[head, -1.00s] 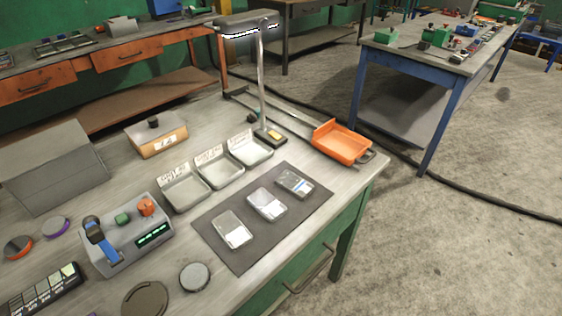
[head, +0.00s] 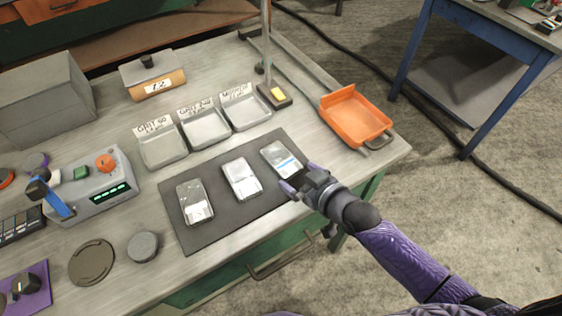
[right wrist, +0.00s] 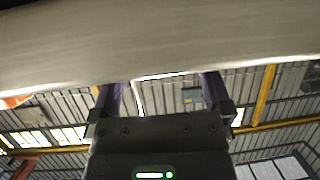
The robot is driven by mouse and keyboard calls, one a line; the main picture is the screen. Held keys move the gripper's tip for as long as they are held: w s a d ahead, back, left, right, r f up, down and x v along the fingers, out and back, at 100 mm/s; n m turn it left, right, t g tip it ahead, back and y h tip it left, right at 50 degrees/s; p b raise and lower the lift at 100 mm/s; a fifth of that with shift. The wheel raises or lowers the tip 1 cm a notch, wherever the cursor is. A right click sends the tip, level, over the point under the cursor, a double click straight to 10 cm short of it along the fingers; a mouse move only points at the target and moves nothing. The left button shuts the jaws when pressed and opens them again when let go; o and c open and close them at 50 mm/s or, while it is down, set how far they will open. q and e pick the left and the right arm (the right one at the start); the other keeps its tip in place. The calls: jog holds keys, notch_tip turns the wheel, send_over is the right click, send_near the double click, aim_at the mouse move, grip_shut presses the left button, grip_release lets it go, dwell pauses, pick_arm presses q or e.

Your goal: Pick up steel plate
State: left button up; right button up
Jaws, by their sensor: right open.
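I cannot tell which one is the steel plate. My right gripper (head: 299,178) is open and empty at the near right edge of the right plate. I cannot tell whether it touches the plate. In the right wrist view its two purple fingers (right wrist: 163,92) are spread apart below a pale surface, and no plate shows there. My left gripper is out of view.
Three labelled metal trays (head: 204,128) stand behind the mat. An orange tray (head: 355,118) sits at the table's right corner, near a lamp base (head: 275,97). A grey control box (head: 95,187) and a round grey puck (head: 143,246) lie to the left.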

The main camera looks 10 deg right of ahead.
jog(key=shift+w+a+f, duration=0.3)
jog(key=shift+w, duration=0.25)
grip_shut()
jog(key=shift+r, duration=0.1)
